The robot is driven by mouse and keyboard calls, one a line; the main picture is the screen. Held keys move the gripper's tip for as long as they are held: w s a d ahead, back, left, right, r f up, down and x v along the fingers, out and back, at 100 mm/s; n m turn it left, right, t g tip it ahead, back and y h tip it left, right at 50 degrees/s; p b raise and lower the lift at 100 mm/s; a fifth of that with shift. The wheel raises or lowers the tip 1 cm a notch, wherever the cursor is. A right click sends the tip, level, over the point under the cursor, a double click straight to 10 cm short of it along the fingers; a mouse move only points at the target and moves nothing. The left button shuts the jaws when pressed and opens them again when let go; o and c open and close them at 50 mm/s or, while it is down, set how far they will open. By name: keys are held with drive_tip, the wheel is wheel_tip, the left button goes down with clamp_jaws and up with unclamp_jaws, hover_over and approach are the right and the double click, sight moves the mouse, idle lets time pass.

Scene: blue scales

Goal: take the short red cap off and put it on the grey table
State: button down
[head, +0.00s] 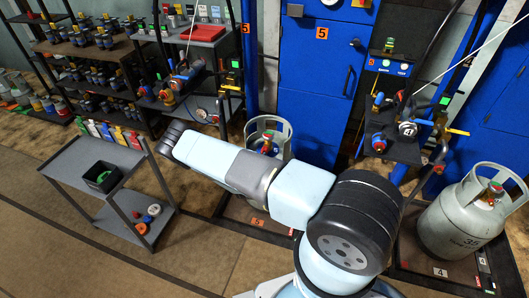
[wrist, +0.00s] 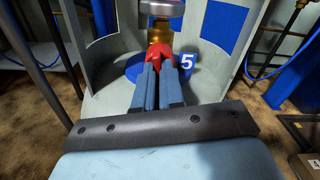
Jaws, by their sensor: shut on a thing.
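The short red cap (wrist: 158,54) shows in the wrist view between my fingertips, against the brass valve of a grey gas cylinder (wrist: 105,62) with a blue tag reading 5. My gripper (wrist: 157,72) has its two blue fingers closed on the cap. I cannot tell whether the cap is still seated on the valve. In the head view this cylinder (head: 283,130) stands before the blue cabinet, partly behind my arm, with red at its valve; my gripper is hidden there. The grey table (head: 72,165) is a two-shelf trolley at the left.
Another grey cylinder (head: 455,225) stands at the right. The cylinder's collar walls surround my fingers. The trolley top's front left is bare.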

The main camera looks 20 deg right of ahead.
drive_tip(key=shift+s+d+f+n, duration=0.1)
drive_tip(key=shift+n, duration=0.7)
drive_tip(key=shift+s+d+f+n, duration=0.1)
drive_tip(key=shift+n, duration=0.7)
drive_tip(key=shift+n, duration=1.8)
drive_tip(key=n, duration=0.2)
drive_tip(key=shift+r+n, duration=0.1)
drive_tip(key=shift+n, duration=0.3)
drive_tip(key=shift+a+v, duration=0.2)
drive_tip(key=shift+v, duration=1)
drive_tip(key=shift+s+a+r, duration=0.1)
drive_tip(key=shift+s+a, duration=0.15)
drive_tip(key=shift+a, duration=0.05)
